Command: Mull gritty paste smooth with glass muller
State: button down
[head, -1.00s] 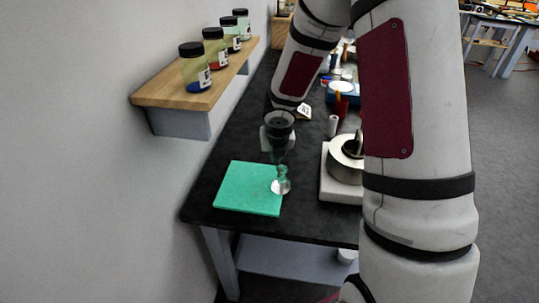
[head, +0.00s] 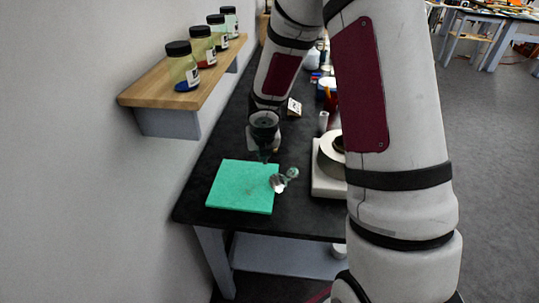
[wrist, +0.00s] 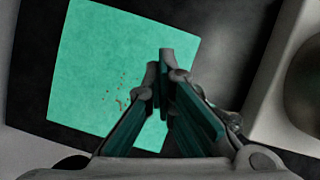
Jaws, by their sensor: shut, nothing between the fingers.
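The clear glass muller (head: 283,181) is tipped over at the right edge of the green slab (head: 232,185), its round knob toward the upper right. I cannot tell if it is lying fully flat or still falling. My gripper (head: 264,158) is above the slab's far right part, left of the muller and apart from it. In the wrist view my gripper (wrist: 160,62) is shut and empty over the slab (wrist: 100,60). A few red specks (wrist: 118,101) lie on the slab there.
Jars (head: 183,68) stand on a wooden shelf (head: 150,92) at the left wall. Several items crowd the far end of the dark table (head: 200,165).

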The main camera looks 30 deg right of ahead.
jog(key=shift+w+a+f, duration=0.1)
jog(key=shift+w+a, duration=0.5)
jog(key=shift+a, duration=0.25)
jog(key=shift+w+a+f, duration=0.1)
jog(key=shift+w+a, duration=0.5)
jog(key=shift+a, duration=0.25)
notch_tip(320, 180, up, 6)
jog(key=p, duration=0.5)
jog(key=shift+r, duration=0.15)
jog(key=shift+r+p, duration=0.8)
jog(key=shift+r, duration=0.6)
jog(key=shift+r, duration=0.1)
